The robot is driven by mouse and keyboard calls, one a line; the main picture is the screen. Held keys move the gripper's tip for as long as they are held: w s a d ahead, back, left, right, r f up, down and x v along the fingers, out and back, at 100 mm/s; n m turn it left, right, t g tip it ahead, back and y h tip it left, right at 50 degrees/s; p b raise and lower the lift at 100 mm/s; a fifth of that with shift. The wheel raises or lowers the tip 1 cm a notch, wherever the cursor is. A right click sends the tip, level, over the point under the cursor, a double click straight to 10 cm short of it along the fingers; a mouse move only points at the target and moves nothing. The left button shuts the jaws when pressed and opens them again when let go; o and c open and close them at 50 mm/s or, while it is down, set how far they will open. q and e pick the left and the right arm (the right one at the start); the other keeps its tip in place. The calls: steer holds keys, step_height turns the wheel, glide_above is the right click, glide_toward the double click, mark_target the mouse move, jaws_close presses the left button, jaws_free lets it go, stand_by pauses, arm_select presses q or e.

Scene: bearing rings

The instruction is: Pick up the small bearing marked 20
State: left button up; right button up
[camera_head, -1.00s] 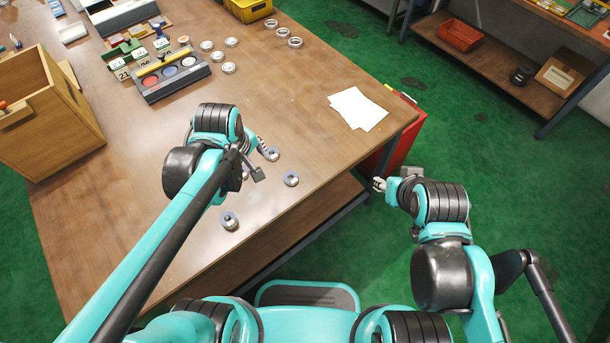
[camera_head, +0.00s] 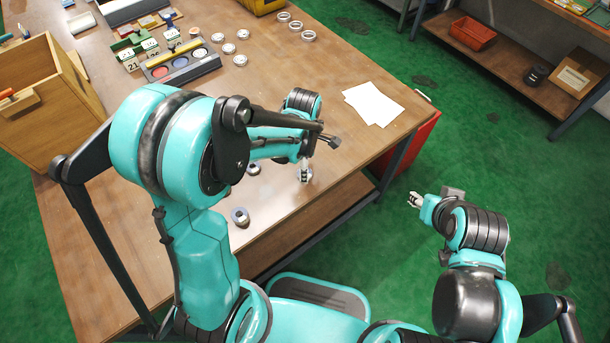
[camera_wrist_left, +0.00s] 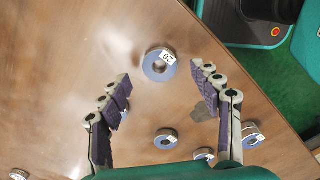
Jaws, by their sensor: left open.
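The small bearing marked 20 (camera_wrist_left: 159,65) lies flat on the table, a metal ring with a bluish face and a white label reading 20. In the left wrist view it is ahead of and between the spread fingertips of my left gripper (camera_wrist_left: 161,78), which is open and empty. In the head view my left gripper (camera_head: 305,162) points down over a bearing (camera_head: 305,176) near the table's front edge and partly covers it. My right gripper (camera_head: 415,199) is out past the table's right corner, over the floor; its jaws are too small to judge.
Other small bearings lie near: one (camera_head: 240,216) at the front edge, one (camera_head: 253,168) left of the gripper, several in the left wrist view (camera_wrist_left: 166,138). White papers (camera_head: 374,104), a wooden box (camera_head: 60,100) and a tray with coloured discs (camera_head: 180,66) stand on the table (camera_head: 330,70).

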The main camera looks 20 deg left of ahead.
arm_select(q)
step_height(320, 180, down, 3)
steer(key=shift+b, duration=0.45)
steer(key=shift+r, duration=0.1)
steer(key=shift+c, duration=0.6)
steer(key=c, duration=1.2)
